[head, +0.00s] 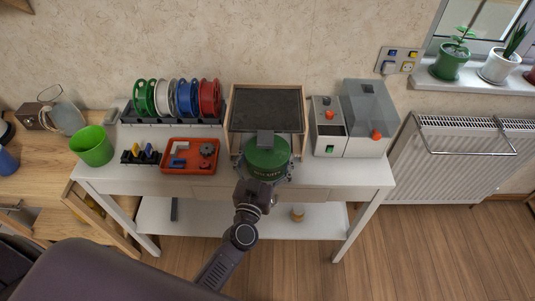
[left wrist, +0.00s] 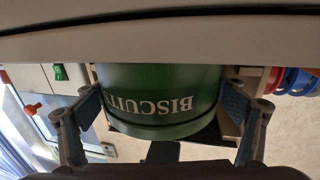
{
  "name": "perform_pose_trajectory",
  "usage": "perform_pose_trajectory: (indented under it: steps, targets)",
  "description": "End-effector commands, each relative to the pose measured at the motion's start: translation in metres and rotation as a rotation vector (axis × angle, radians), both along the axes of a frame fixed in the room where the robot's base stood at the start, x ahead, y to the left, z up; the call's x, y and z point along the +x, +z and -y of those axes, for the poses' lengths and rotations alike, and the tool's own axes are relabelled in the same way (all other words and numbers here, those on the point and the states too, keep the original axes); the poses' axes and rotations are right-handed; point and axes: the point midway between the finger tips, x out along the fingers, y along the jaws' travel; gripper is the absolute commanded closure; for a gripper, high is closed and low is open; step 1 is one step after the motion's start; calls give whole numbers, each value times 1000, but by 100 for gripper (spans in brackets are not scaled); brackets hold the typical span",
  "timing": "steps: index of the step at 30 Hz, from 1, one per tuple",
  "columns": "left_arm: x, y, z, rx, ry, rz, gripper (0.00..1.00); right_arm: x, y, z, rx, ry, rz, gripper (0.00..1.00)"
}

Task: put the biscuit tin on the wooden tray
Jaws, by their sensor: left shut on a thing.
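The biscuit tin (head: 267,158) is round and green, with BISCUITS lettered on its side. My left gripper (head: 266,172) is shut on it, and in the left wrist view the fingers sit on both sides of the tin (left wrist: 160,88). The tin is at the front middle of the white table, in front of the wooden tray (head: 233,108), a light wood frame with a dark inside. In the head view the tin overlaps the tray's front part. I cannot tell whether the tin touches anything below it. My right gripper is not in view.
Left of the tin is a red tray (head: 190,169) with small parts; behind it stands a rack of coloured spools (head: 178,98). A green cup (head: 91,146) stands at the table's left end. A grey machine (head: 365,118) with a clear cover stands on the right.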

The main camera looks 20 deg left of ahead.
Motion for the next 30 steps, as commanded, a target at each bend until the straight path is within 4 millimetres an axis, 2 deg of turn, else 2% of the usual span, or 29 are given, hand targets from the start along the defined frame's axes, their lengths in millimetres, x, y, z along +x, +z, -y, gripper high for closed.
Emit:
perform_pose_trajectory:
  steps: [1, 3, 4, 14, 16, 20, 30]
  targets:
    - [0, -1, 0, 1, 0, 0, 8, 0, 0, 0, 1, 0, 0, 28]
    - [0, -1, 0, 0, 0, 0, 1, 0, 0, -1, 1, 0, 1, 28]
    - [0, -1, 0, 0, 0, 0, 0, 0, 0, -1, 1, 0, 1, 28]
    - [0, 3, 0, -1, 0, 0, 0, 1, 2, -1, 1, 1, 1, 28]
    - [-6, 1, 0, -1, 0, -2, 0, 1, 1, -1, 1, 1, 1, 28]
    - [-25, 0, 1, -1, -1, -4, 0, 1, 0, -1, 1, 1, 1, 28]
    - [-92, 0, 5, 0, -1, -4, 0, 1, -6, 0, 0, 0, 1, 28]
